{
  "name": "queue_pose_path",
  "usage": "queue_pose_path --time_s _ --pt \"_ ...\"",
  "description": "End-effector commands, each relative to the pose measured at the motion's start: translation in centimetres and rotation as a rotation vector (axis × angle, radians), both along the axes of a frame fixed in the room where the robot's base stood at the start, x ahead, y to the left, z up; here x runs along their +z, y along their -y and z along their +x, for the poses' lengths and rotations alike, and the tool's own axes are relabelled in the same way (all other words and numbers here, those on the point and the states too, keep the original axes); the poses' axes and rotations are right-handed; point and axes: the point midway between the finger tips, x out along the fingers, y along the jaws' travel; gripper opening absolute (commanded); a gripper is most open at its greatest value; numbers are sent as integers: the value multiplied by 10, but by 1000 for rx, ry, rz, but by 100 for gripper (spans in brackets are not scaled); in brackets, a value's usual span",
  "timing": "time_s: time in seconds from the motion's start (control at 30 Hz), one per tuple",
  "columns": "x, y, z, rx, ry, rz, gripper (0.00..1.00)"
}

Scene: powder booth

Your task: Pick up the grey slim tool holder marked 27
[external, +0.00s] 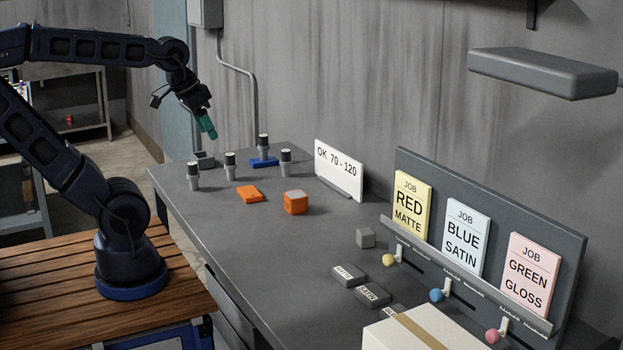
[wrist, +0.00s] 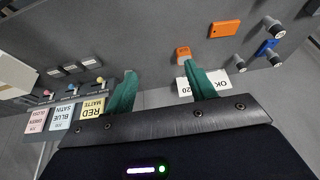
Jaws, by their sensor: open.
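My gripper (external: 208,127) is open and empty, high above the bench's far left end. Its green fingers (wrist: 162,76) are spread apart in the wrist view.
An orange flat block (external: 249,194) and an orange cube (external: 295,203) lie near the holders. A white OK 70-120 sign (external: 339,169) stands behind. The job-card rack (external: 480,240) is to the right.

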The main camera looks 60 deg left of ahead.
Motion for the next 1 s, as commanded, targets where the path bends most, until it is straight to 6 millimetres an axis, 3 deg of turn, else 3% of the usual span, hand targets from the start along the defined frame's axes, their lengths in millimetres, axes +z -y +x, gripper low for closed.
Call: queue_pose_path --time_s 0.17,0.47,0.77,1.0 --pt "7 -6 25 -38 -25 8 55" --pt "18 -34 98 -169 -74 21 55" --pt "12 -80 173 -301 -100 18 55" --pt "-5 -130 230 -403 -103 10 55"
